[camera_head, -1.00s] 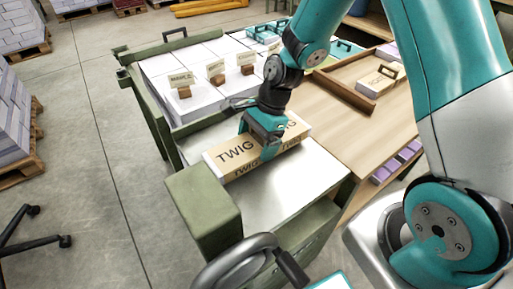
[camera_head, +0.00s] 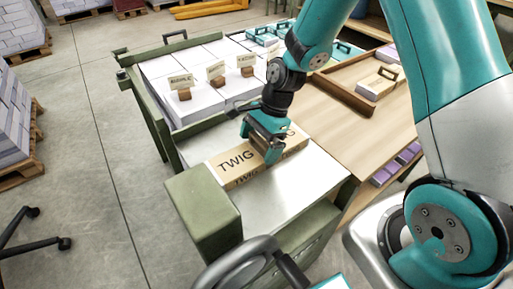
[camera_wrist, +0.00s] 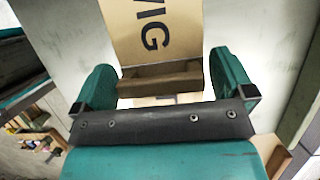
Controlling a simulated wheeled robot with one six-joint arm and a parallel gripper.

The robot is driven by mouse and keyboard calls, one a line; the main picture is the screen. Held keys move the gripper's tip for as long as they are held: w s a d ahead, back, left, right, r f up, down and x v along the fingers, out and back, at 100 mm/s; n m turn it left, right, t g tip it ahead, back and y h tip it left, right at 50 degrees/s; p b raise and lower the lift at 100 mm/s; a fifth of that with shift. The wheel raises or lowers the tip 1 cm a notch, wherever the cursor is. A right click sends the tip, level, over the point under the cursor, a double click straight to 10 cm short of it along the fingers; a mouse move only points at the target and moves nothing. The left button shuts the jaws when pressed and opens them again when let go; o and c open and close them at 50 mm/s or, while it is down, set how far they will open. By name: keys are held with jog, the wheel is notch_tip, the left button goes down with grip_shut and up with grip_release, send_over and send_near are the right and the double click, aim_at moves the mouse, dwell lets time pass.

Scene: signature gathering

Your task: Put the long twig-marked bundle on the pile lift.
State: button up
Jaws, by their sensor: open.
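The long bundle (camera_head: 232,168), tan and marked TWIG, lies flat on the bare metal plate of the pile lift (camera_head: 285,196). My gripper (camera_head: 268,150) is over the middle of the bundle with its jaws open. In the wrist view the open fingers (camera_wrist: 172,88) stand on either side of the bundle's brown handle bar (camera_wrist: 160,78), with gaps at both sides. The bundle's lettering (camera_wrist: 155,30) shows beyond the handle. The gripper hides part of the bundle's top in the head view.
White stacks with small sign blocks (camera_head: 216,76) stand behind the plate. A green block (camera_head: 203,205) is at the plate's near left corner. A wooden table (camera_head: 350,135) on the right bears another tan bundle (camera_head: 378,85) in a wooden frame.

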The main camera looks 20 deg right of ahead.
jog(key=s+p+v, duration=0.1)
jog(key=v, duration=0.9)
jog(key=s+a+r+n, duration=0.4)
jog(key=s+r+n, duration=0.2)
jog(key=s+n, duration=0.3)
jog(key=s+a+r+n+t, duration=0.1)
jog(key=s+a+r+n, duration=0.4)
jog(key=s+n, duration=0.5)
notch_tip(320, 180, up, 2)
jog(key=n, duration=0.4)
